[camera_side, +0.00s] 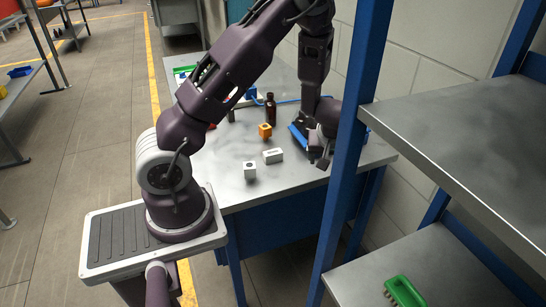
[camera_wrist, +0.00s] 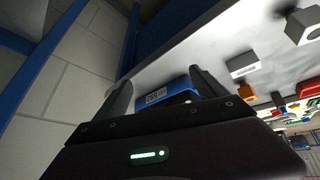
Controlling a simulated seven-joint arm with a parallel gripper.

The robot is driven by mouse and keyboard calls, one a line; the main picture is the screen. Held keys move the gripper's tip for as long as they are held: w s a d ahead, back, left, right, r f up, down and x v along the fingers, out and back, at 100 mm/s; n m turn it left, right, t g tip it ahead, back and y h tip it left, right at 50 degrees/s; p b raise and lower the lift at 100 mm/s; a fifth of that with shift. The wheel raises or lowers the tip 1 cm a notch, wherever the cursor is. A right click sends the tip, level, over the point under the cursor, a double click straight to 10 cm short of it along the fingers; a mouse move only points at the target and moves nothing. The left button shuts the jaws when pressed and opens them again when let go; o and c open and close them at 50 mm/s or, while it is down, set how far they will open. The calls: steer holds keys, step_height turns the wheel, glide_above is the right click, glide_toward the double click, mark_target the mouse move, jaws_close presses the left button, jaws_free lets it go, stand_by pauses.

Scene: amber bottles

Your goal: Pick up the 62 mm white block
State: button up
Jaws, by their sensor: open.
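Two white blocks are on the grey metal table. The longer white block (camera_side: 273,156) lies flat with a dark mark on its top; it also shows in the wrist view (camera_wrist: 243,66). A shorter white block (camera_side: 250,170) with a dark round spot on top is just left of it and nearer the table's front edge; it shows at the upper right in the wrist view (camera_wrist: 304,25). No size can be read on either. My gripper (camera_side: 321,163) is right of both blocks, near the table's right side. In the wrist view its fingers (camera_wrist: 160,80) are apart, with nothing held.
A blue bin (camera_wrist: 174,90) with a label shows beyond my fingers, partly hidden by the arm in the side view. An orange block (camera_side: 265,130) and an amber bottle (camera_side: 271,108) stand behind the white blocks. A blue post (camera_side: 350,130) rises at the right.

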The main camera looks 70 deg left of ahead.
mark_target(275, 156)
steer(key=a+f+n+y, duration=0.1)
steer(key=s+a+f+n+y, duration=0.1)
steer(key=a+f, duration=0.1)
steer(key=a+f+y, duration=0.1)
steer(key=a+f, duration=0.1)
steer(key=shift+s+a+f+n+g, duration=0.15)
steer(key=shift+s+f+n+g, duration=0.1)
steer(key=shift+n+g, duration=0.15)
steer(key=s+a+y, duration=0.1)
steer(key=a+f+n, duration=0.1)
steer(key=s+a+g+y, duration=0.1)
steer(key=shift+s+a+f+n+y, duration=0.25)
steer(key=shift+s+f+n+y, duration=0.05)
steer(key=shift+s, duration=0.05)
steer(key=s+a+y, duration=0.1)
steer(key=s, duration=0.1)
steer(key=s+a+n+g+y, duration=0.1)
steer(key=a, duration=0.1)
steer(key=s+a+g+y, duration=0.1)
steer(key=s, duration=0.1)
steer(key=shift+s+a+f+n, duration=0.15)
steer(key=shift+s+n, duration=0.15)
steer(key=a, duration=0.1)
steer(key=a+f, duration=0.1)
steer(key=a, duration=0.1)
steer(key=shift+a+f+y, duration=0.2)
steer(key=shift+a+y, duration=0.1)
steer(key=shift+a+f, duration=0.15)
steer(key=shift+a, duration=0.25)
steer(key=shift+c, duration=0.2)
